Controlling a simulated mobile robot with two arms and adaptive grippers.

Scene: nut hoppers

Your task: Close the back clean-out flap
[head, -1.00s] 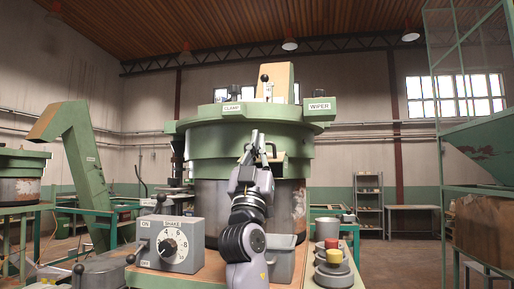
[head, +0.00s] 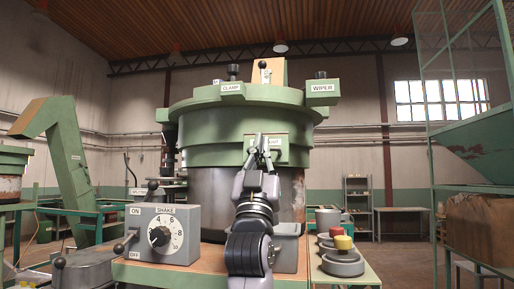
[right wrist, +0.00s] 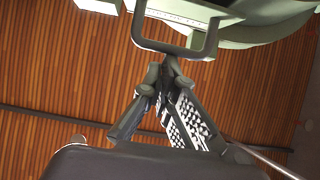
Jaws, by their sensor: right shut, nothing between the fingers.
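The green hopper (head: 225,152) with its grey metal lower drum stands straight ahead in the head view. A small green flap (head: 291,150) with a label sits on its front side, partly hidden behind my right gripper (head: 262,146). The flap looks about flush with the green wall, but I cannot tell whether it is fully shut. In the right wrist view a dark U-shaped handle (right wrist: 206,45) hangs just beyond the tips of my right gripper (right wrist: 170,67). The gripper is shut and empty, its tips at or very near the handle's bar. My left gripper is not in view.
A grey SHAKE control box (head: 160,234) with a dial and levers stands at the left on the bench. A green frame (head: 434,180) rises at the far right.

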